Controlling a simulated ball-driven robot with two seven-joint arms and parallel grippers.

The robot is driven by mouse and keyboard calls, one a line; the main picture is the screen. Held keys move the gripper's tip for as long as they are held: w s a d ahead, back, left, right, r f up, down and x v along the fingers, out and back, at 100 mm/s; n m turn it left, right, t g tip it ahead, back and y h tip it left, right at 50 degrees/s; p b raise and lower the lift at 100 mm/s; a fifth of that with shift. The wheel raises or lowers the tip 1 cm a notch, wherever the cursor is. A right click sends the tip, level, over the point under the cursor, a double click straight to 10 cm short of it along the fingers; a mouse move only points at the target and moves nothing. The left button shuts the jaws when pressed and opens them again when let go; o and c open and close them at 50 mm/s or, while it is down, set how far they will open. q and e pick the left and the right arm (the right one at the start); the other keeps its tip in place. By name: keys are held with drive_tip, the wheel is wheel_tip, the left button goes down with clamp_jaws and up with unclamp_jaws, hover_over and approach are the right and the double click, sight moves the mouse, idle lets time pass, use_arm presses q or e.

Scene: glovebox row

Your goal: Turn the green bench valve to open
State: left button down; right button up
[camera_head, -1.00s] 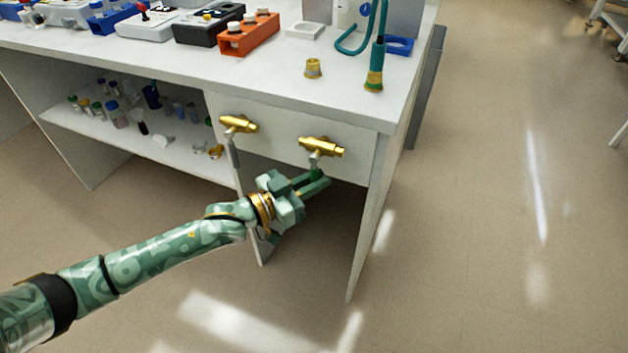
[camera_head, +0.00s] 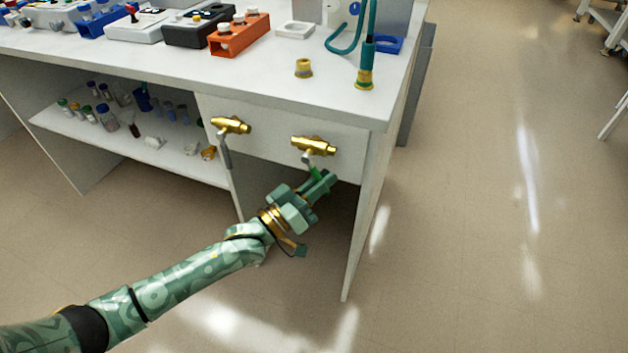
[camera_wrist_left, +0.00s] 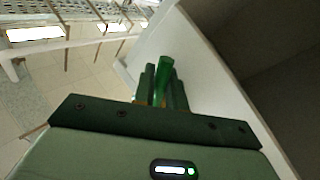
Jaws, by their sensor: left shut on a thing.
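The green bench valve is the right one of two brass valves on the bench's front panel; its brass body (camera_head: 313,145) shows in the head view. Its green lever (camera_head: 315,173) hangs down, slightly tilted, from the body. My left gripper (camera_head: 326,180) is shut on the lever below the brass body. In the left wrist view the green lever (camera_wrist_left: 164,80) stands between the two fingers of my left gripper (camera_wrist_left: 163,90). The fingers hide part of the lever. My right gripper is not in view.
A second brass valve (camera_head: 231,125) with a grey lever (camera_head: 224,152) is close by on the left. The bench's side panel (camera_head: 362,215) stands right of my gripper. A shelf (camera_head: 135,140) with small bottles is at the left.

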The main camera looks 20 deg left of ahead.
use_arm(q)
drive_tip(key=n+t, duration=0.1)
drive_tip(key=d+n, duration=0.1)
drive_tip(key=n, duration=0.1)
drive_tip(key=r+n+t+y, duration=0.1)
drive_tip(key=shift+d+n+t, duration=0.3)
drive_tip(key=shift+d+n, duration=0.05)
drive_tip(key=shift+n, duration=0.05)
drive_tip(key=shift+s+d+r+n+t+y+p, duration=0.2)
drive_tip(key=shift+r+n+t+y, duration=0.5)
drive_tip(key=shift+n+y, duration=1.3)
drive_tip(key=shift+w+d+r+n+t+y+p, duration=0.3)
drive_tip(key=shift+r+n+t+y, duration=0.65)
drive_tip(key=shift+n, duration=1.85)
drive_tip(key=shift+s+d+r+n+t+y+p, duration=0.1)
drive_tip(key=shift+s+d+r+n+t+y, duration=0.3)
drive_tip(key=shift+n+y, duration=1.7)
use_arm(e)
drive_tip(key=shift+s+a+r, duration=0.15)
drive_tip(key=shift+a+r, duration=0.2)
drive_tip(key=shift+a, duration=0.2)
use_arm(q)
drive_tip(key=shift+w+a+r+n, duration=0.1)
drive_tip(key=shift+w+n, duration=0.1)
drive_tip(key=shift+n, duration=0.3)
drive_tip(key=c, duration=1.5)
unclamp_jaws()
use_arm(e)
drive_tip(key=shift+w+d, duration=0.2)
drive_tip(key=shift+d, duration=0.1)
